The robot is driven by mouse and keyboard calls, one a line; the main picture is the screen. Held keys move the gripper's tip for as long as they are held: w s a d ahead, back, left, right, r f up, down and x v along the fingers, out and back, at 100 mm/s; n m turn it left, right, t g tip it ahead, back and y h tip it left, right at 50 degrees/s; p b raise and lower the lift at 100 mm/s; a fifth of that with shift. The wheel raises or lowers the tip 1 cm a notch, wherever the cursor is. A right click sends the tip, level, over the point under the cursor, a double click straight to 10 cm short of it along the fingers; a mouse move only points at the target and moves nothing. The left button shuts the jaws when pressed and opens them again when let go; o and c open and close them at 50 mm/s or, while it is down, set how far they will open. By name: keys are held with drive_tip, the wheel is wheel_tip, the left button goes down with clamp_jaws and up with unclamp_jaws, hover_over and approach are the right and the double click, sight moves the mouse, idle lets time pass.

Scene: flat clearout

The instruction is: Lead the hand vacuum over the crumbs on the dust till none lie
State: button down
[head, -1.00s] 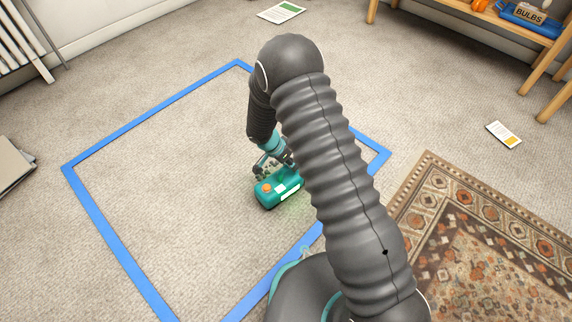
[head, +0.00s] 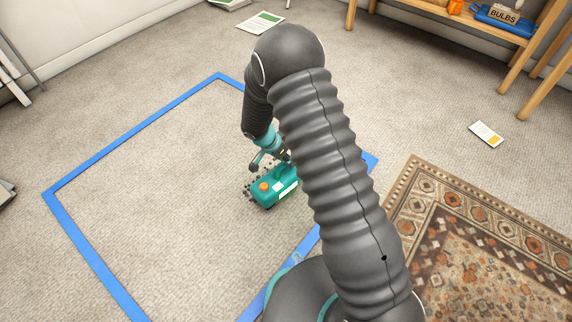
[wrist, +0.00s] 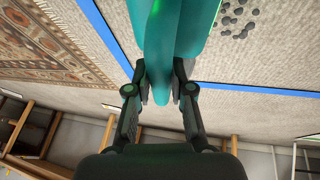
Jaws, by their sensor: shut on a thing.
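My arm hides part of the taped area to the right.
A patterned rug (head: 450,240) lies at the right, outside the tape. Cards lie on the floor at the back (head: 261,22) and right (head: 486,134). A wooden shelf (head: 520,65) with a blue bulbs box (head: 503,20) stands at back right. Carpet left of the vacuum is open.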

drive_tip(key=shift+r+p, duration=0.35)
drive_tip(key=shift+r, duration=1.45)
